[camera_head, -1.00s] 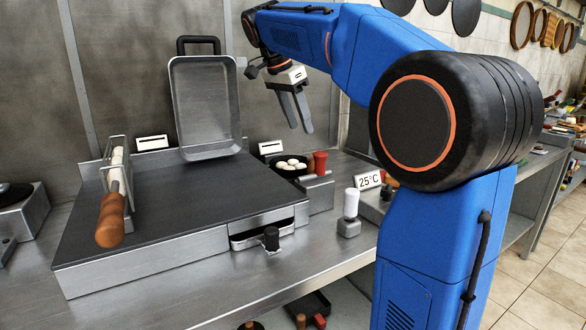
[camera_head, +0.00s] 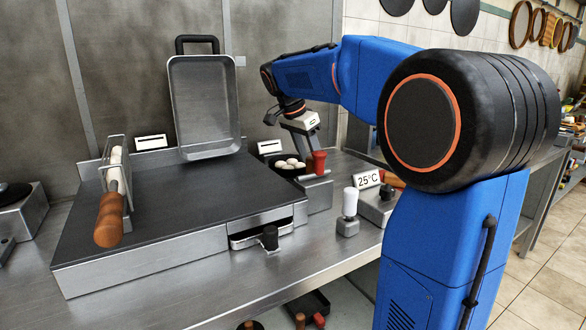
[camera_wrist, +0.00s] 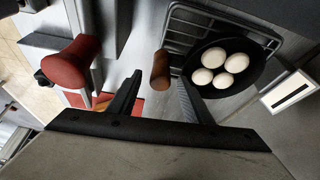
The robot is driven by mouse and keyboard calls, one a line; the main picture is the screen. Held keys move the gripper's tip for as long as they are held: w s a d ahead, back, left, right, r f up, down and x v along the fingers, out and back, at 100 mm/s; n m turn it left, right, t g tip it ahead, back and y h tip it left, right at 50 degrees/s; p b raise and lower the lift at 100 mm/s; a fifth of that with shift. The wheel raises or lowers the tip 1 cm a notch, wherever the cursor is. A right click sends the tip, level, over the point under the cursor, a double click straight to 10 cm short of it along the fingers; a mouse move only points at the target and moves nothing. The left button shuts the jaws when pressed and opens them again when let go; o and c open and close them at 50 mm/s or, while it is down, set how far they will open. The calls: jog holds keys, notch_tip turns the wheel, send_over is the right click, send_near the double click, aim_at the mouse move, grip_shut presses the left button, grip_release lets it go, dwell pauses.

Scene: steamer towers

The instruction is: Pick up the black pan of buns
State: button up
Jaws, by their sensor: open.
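The black pan (camera_head: 273,166) of white buns (camera_head: 290,164) sits behind the griddle's right side in the head view. In the wrist view the round pan (camera_wrist: 216,90) holds several buns (camera_wrist: 227,62), and its brown handle (camera_wrist: 160,72) points left. My gripper (camera_wrist: 156,84) is open, with one finger on either side of the handle in the picture; I cannot tell if either touches it. In the head view my gripper (camera_head: 307,145) points down just right of the pan, its fingertips partly hidden behind the red knob.
A red knob (camera_head: 319,162) on a metal block stands close to my gripper; it also shows in the wrist view (camera_wrist: 72,62). The pan rests by a wire rack (camera_wrist: 185,25). A grey tray (camera_head: 205,110) stands upright behind the griddle (camera_head: 170,195). A 25°C sign (camera_head: 369,179) is at right.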

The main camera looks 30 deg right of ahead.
jog(key=shift+d+f, duration=0.15)
jog(key=shift+f, duration=0.2)
grip_shut()
jog(key=shift+r, duration=0.1)
notch_tip(320, 180, up, 10)
dwell(0.5)
